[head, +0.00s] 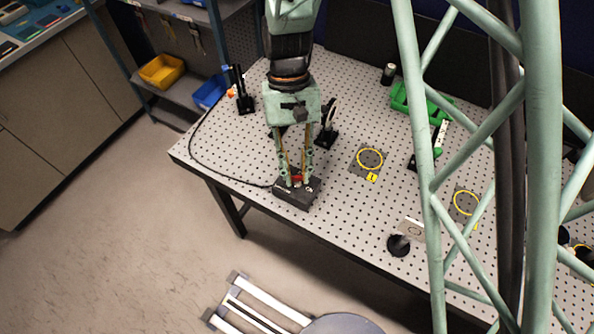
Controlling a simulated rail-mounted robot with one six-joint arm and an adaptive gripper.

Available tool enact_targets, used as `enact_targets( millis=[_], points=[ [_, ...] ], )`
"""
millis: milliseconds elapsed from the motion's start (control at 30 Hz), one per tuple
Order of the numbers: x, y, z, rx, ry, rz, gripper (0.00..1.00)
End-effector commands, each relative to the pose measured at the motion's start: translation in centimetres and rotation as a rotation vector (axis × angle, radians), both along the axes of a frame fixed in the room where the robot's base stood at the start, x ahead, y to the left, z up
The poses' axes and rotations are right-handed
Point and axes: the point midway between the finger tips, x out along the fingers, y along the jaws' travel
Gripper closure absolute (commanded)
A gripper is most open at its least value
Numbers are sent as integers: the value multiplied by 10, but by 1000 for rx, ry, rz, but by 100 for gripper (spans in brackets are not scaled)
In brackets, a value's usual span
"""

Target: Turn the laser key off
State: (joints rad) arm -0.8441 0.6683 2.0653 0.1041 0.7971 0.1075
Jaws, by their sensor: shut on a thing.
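The laser key box (291,198) is a small black box near the front left edge of the perforated table, with a black cable running from it. A bit of red shows on its top between my fingers; the key itself is mostly hidden. My gripper (297,181) points down onto the top of the box, its fingers close together and shut on the key. I cannot tell which way the key is turned.
Black optic mounts (326,137) stand just behind my gripper on the perforated table (345,200). A yellow ring mark (369,159) and a green holder (412,103) lie to the right. Pale green lattice struts cover the right side. A stool (340,324) stands in front.

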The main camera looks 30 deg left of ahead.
Motion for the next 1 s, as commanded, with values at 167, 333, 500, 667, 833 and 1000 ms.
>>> enact_targets(
  millis=[167,333,500,667,833,1000],
  points=[
    [-1,2,0,0,-1,168,92],
    [-2,2,0,0,-1,330,92],
    [-3,3,0,0,-1,493,92],
    [-4,3,0,1,-1,637,92],
    [-4,3,0,1,-2,765,92],
    [-5,3,0,0,-1,853,92]
  ],
)
